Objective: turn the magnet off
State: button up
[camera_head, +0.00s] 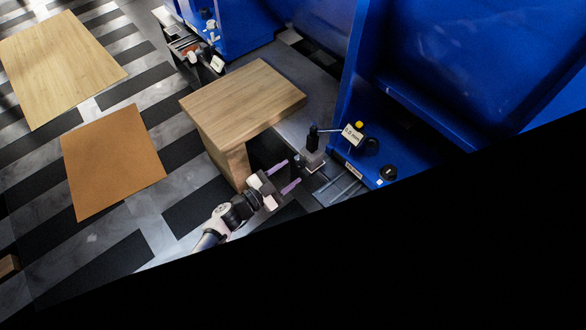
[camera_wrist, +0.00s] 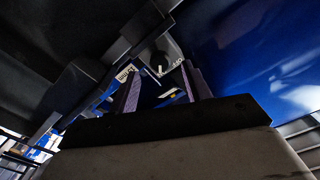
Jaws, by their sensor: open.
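My gripper (camera_head: 293,171) is open, its two purple-tipped fingers pointing up and right in the head view. The fingers also show in the wrist view (camera_wrist: 164,88), spread apart with nothing gripped between them. A small grey block with a black upright post (camera_head: 313,138) stands just beyond the fingertips; it looks like the magnet base. In the wrist view a dark grey face with white marks (camera_wrist: 160,70) shows between and beyond the fingers; it may be the magnet's switch, but its setting is not readable. I see no clear contact.
Parallel grey rails (camera_head: 340,188) lie to the right.

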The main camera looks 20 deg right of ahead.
jog(key=v, duration=1.1)
jog(key=shift+w, duration=0.1)
